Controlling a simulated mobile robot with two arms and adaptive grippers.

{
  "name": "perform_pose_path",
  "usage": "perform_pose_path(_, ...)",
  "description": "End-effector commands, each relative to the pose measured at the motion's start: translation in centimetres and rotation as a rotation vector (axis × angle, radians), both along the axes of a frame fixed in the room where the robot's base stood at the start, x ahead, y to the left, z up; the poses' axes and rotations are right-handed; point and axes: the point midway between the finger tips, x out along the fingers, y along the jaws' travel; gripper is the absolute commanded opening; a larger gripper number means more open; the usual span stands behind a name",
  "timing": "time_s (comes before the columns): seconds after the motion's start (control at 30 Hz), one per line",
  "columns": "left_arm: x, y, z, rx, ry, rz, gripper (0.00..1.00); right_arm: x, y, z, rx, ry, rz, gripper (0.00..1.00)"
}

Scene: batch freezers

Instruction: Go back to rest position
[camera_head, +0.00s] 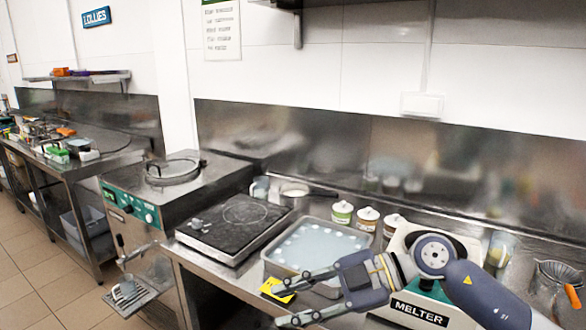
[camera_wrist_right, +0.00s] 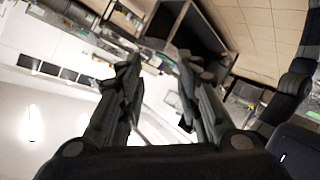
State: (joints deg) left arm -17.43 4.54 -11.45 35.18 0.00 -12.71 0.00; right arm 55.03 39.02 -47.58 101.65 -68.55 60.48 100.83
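My right gripper (camera_head: 292,299) is open and empty in the head view. Its arm comes in from the lower right, and its fingers point left over the front part of the steel counter. In the right wrist view the two fingers (camera_wrist_right: 157,65) stand apart with nothing between them. My left gripper does not show in either view.
Behind and below my right gripper are a steel pan (camera_head: 317,250), a yellow sponge-like item (camera_head: 277,290) and the white melter (camera_head: 420,312). A black hotplate (camera_head: 235,225) and a batch freezer (camera_head: 150,205) stand left. Open floor (camera_head: 40,270) lies at far left.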

Motion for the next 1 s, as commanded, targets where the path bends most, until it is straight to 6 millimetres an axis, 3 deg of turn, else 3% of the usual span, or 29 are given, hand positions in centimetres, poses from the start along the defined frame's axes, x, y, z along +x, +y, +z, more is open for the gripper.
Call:
perform_pose_path(0.03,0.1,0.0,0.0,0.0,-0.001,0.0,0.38,-0.7,1.7,1.0,0.121,-0.016,0.0,0.32)
perform_pose_path(0.1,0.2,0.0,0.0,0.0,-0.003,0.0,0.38,-1.1,3.3,3.0,0.282,-0.046,-0.027,0.32)
perform_pose_path(0.23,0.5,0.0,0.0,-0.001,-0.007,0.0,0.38,-0.8,4.2,6.5,0.551,-0.086,-0.144,0.32)
perform_pose_path(0.4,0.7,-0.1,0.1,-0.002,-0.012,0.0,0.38,1.5,1.8,9.0,0.817,-0.095,-0.413,0.32)
perform_pose_path(0.53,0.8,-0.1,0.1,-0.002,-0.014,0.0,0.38,3.8,-1.9,8.3,0.927,-0.068,-0.685,0.32)
perform_pose_path(0.67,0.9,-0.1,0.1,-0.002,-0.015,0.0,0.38,5.7,-6.4,4.9,0.941,-0.005,-0.983,0.32)
perform_pose_path(0.8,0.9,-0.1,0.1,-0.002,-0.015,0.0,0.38,6.0,-11.3,-1.4,0.845,0.101,-1.297,0.32)
perform_pose_path(0.87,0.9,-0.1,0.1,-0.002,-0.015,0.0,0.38,5.4,-13.2,-4.7,0.772,0.159,-1.42,0.32)
perform_pose_path(1.0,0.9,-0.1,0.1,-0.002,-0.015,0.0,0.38,1.9,-16.9,-13.0,0.531,0.324,-1.658,0.32)
